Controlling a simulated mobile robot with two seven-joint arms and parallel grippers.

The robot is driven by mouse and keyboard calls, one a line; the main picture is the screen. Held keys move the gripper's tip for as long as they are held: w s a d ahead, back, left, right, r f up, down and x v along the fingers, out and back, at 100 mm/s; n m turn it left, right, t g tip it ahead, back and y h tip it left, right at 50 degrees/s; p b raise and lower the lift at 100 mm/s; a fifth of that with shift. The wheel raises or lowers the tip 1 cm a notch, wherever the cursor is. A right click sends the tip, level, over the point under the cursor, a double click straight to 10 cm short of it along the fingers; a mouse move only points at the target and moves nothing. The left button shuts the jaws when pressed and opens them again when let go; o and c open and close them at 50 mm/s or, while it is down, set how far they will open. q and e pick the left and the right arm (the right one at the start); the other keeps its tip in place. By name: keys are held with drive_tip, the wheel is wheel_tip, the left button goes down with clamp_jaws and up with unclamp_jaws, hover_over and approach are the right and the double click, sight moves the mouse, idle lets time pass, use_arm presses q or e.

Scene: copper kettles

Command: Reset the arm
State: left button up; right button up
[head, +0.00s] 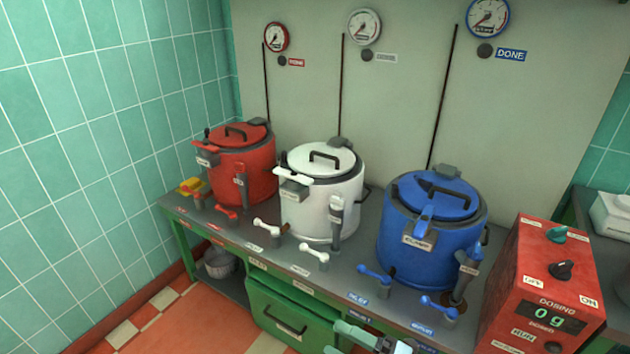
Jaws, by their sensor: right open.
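My right gripper (368,338) shows only in part at the bottom edge of the head view, in front of the counter's front edge. It is open, and I see nothing between its fingers. The rest of the right arm is cut off by the frame. My left gripper is not in view. A red kettle (243,174), a white kettle (322,204) and a blue kettle (425,245) stand in a row on the counter (335,265), all with lids on. The right gripper is apart from the kettles.
Levers stick out along the counter front, among them a blue one (438,307) and a white one (314,253). A red dosing box (540,290) reading 0 g stands at the right. A green drawer (290,318) is below; a metal bucket (219,264) sits on a low shelf.

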use_arm(q)
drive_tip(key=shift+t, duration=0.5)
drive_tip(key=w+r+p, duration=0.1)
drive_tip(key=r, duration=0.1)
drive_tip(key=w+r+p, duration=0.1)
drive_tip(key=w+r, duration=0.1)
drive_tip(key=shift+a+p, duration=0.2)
drive_tip(key=shift+p, duration=0.1)
use_arm(e)
drive_tip(key=s+d+f+m+h, duration=0.7)
drive_tip(key=s+f+m, duration=0.2)
drive_tip(key=s+m, duration=0.3)
drive_tip(key=s+d+f+m+h, duration=0.8)
drive_tip(key=s+m, duration=0.4)
drive_tip(key=m, duration=0.2)
drive_tip(key=shift+f+m, duration=0.4)
drive_tip(key=shift+f, duration=0.4)
drive_tip(key=shift+d, duration=0.1)
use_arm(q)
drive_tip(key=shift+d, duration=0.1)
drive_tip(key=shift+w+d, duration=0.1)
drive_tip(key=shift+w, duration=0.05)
use_arm(e)
drive_tip(key=shift+s+d+h, duration=0.1)
drive_tip(key=shift+h, duration=0.2)
